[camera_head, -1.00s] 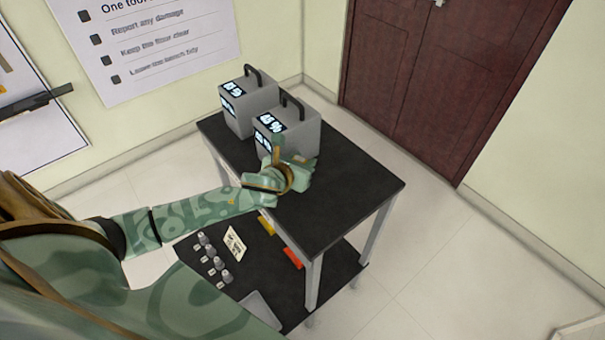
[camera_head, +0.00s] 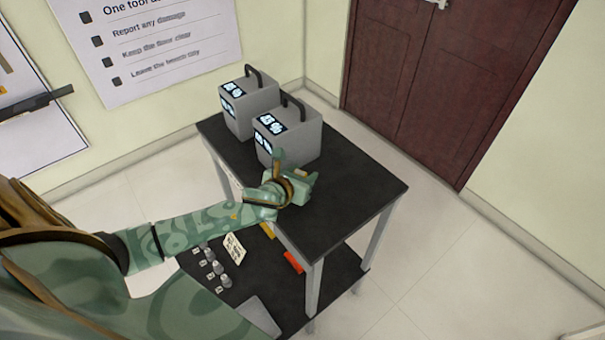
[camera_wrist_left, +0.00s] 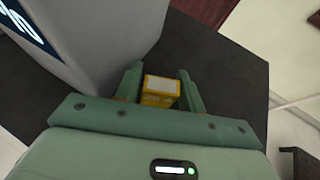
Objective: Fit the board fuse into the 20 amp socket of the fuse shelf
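My left gripper (camera_head: 297,170) is over the black table top, close to the front of the nearer grey box. In the left wrist view its two fingers (camera_wrist_left: 160,70) stand on either side of a small yellow block with a pale top (camera_wrist_left: 160,92), which looks like the board fuse. The fingers appear to touch it on both sides. I cannot make out the fuse shelf's 20 amp socket in either view. My right gripper is in neither view.
Two grey boxes with handles and lit displays (camera_head: 248,108) (camera_head: 300,140) stand on the black table (camera_head: 345,195). The table's right part is clear.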

